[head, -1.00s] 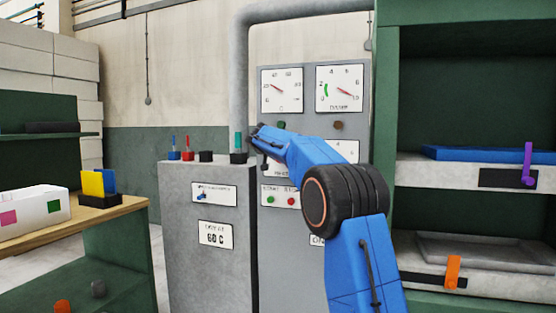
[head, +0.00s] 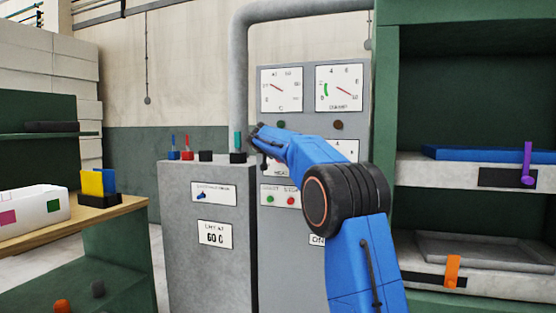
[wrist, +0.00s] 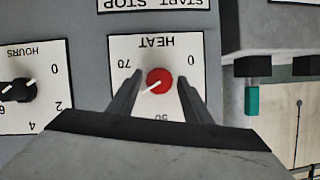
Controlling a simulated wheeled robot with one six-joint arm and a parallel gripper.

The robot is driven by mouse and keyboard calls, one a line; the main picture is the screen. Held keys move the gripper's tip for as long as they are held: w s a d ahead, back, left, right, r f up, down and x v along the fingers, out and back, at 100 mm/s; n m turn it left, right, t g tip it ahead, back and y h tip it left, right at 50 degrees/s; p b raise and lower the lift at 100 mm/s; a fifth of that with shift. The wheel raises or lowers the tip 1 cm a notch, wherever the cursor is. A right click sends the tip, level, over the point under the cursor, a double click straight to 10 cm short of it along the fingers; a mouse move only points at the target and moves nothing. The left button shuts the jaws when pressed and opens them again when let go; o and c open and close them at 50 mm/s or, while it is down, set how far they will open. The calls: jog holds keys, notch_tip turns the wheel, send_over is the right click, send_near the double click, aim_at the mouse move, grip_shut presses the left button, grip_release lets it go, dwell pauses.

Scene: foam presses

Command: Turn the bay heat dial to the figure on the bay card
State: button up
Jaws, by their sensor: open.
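The heat dial is a red round knob (wrist: 159,78) with a white pointer line on a white HEAT plate (wrist: 190,45), upside down in the wrist view. Its pointer aims down-left, between the 70 and the partly hidden 50. My gripper (wrist: 160,81) is open, with one dark finger on each side of the knob; I cannot tell whether they touch it. In the head view my gripper (head: 256,136) is at the grey control panel (head: 310,125), and my arm hides the dial.
An HOURS dial with a black knob (wrist: 18,88) sits beside the heat plate. Green and red START/STOP buttons (head: 280,200) are below my arm. The cabinet top (head: 205,165) carries several small coloured upright pieces. A green press rack (head: 388,80) stands close at right.

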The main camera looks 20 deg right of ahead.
jog(key=v, duration=1.7)
jog(key=shift+s, duration=0.1)
jog(key=s+a+f+n+g+y, duration=0.2)
jog(key=s+f+n, duration=0.1)
jog(key=s+f, duration=1)
jog(key=s+a+f+n+g+y, duration=0.2)
jog(key=s+f, duration=1.2)
jog(key=s, duration=1)
jog(key=s+a+f+n+g+y, duration=0.2)
jog(key=s+a+f+n+y, duration=0.2)
jog(key=s+f, duration=1)
jog(key=s, duration=0.5)
jog(key=shift+n, duration=0.4)
